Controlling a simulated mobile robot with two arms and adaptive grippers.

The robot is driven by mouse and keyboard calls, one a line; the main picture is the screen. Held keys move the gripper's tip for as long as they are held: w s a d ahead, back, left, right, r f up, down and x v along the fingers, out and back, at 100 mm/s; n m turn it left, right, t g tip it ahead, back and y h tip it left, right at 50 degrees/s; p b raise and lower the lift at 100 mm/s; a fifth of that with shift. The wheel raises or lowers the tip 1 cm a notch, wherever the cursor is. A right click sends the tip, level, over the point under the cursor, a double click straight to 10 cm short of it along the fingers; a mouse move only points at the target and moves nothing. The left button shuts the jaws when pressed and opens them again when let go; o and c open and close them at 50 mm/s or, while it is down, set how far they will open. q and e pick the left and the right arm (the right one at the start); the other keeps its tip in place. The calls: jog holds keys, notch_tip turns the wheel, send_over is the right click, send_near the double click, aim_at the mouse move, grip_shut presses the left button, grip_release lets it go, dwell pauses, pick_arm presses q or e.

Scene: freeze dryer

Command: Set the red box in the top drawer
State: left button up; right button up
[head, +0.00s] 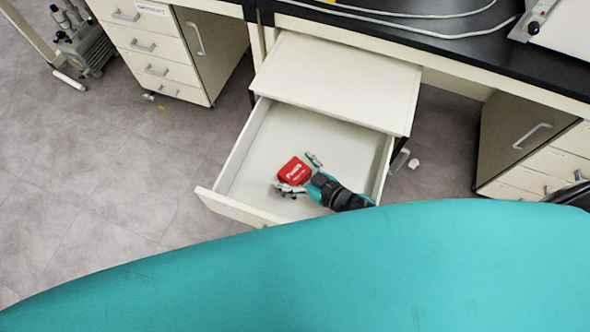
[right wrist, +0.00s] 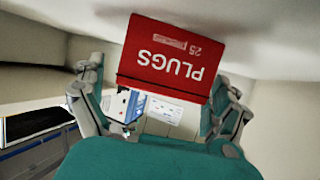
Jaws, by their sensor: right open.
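The red box (head: 293,170), marked "PLUGS", is inside the pulled-out top drawer (head: 232,208). The box also shows in the right wrist view (right wrist: 170,62), its lettering upside down, against the white drawer surface. My right gripper (head: 299,174) reaches into the drawer from the lower right. Its fingers are open, one on each side of the box. In the right wrist view (right wrist: 160,95) there is a gap at the left finger; the right finger is partly behind the box. Whether the box rests fully on the drawer floor is not clear. My left gripper is out of view.
A black-topped bench (head: 460,45) runs above the drawer, with white cables on it. Drawer cabinets stand at the left (head: 155,45) and right (head: 540,165). A pump (head: 80,40) is on the floor at upper left. Grey floor (head: 110,160) is open left of the drawer.

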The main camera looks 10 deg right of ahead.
jog(key=v, duration=0.7)
jog(key=shift+s+d+r, duration=0.15)
jog(key=shift+s, duration=0.05)
